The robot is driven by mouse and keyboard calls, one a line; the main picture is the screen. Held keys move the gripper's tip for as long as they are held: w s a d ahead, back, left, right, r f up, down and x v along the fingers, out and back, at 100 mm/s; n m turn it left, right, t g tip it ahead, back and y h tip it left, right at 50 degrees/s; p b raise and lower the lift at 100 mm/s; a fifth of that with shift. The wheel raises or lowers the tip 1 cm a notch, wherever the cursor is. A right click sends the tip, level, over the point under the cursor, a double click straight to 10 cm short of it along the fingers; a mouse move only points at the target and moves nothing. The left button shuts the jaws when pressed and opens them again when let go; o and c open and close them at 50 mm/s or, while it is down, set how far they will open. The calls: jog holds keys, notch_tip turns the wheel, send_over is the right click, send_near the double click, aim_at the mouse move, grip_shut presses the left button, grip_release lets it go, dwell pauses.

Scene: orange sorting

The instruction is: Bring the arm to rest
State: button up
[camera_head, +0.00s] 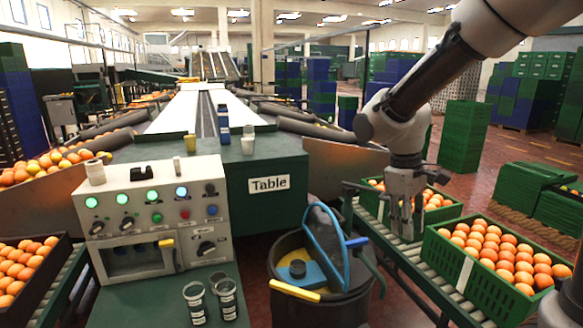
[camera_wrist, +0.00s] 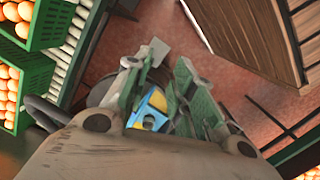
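Past the fingers, a blue and yellow item (camera_wrist: 150,108) shows in the dark bin below. I cannot tell how far the fingertips are from the rollers.
A dark bin (camera_head: 335,303) with cleaning things stands left of the conveyor (camera_head: 411,257). Green crates (camera_head: 527,190) are stacked at right.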

jog(key=s+d+r+m+t+y, duration=0.1)
jog(key=s+d+r+m+t, duration=0.1)
jog(key=s, duration=0.5)
jog(key=s+d+r+m+t, duration=0.3)
jog(key=s+d+r+m, duration=0.2)
jog(key=s+d+r, duration=0.2)
jog(key=shift+s+d+y, duration=0.4)
jog(key=shift+s+d, duration=0.25)
jog(key=shift+d, duration=0.1)
